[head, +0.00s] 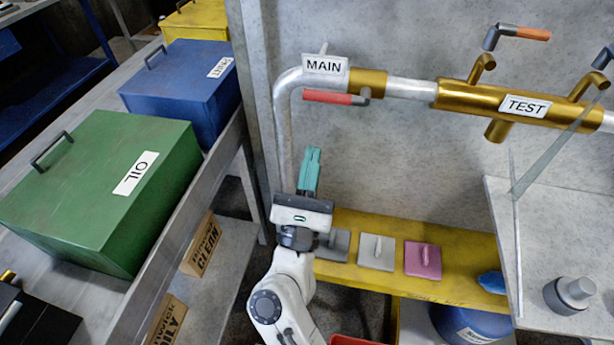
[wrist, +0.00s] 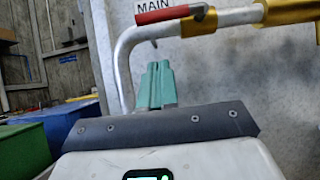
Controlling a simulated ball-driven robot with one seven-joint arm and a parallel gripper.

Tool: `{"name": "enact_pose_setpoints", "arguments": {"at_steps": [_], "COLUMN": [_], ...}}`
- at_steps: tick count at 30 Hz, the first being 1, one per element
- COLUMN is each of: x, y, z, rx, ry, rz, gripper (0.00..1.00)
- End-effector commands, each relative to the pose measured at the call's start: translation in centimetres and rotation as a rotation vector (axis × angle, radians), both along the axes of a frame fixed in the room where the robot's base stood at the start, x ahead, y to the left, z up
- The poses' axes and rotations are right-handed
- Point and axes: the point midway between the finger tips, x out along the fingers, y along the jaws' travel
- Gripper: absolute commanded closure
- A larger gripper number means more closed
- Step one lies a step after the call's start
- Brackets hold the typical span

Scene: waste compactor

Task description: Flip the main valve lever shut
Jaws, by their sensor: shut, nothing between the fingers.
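The main valve lever (head: 330,97) has a red handle lying level along the pipe, pointing left from the brass main valve (head: 366,83), just under the MAIN sign (head: 325,65). In the wrist view the red lever (wrist: 171,14) shows at the top, above and beyond the fingers. My gripper (head: 312,158) has teal fingers, pointing up and shut with nothing in them. It is below the lever and apart from it, in front of the grey wall. In the wrist view my gripper (wrist: 156,75) is beside the vertical bend of the pipe.
A second lever with an orange handle (head: 532,34) is at top right above the brass TEST section (head: 490,98). A yellow shelf (head: 460,265) holds grey and pink plates. A green OIL box (head: 90,190) and blue PAINT box (head: 185,85) stand left. A grey panel (head: 550,225) stands right.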

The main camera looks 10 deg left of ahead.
Motion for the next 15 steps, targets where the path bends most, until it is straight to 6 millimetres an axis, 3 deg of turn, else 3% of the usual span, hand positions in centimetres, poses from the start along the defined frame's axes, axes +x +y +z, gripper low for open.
{"name": "enact_pose_setpoints", "arguments": {"at_steps": [5, 9, 15], "x": [3.0, 3.1, 3.5], "y": [-0.1, -0.1, -0.1], "z": [2.4, 4.4, 5.6], "rx": [0.001, 0.000, -0.001], "ry": [0.000, 0.000, 0.000], "rz": [-0.002, 0.000, 0.000], "gripper": [1.00, 1.00, 1.00]}}
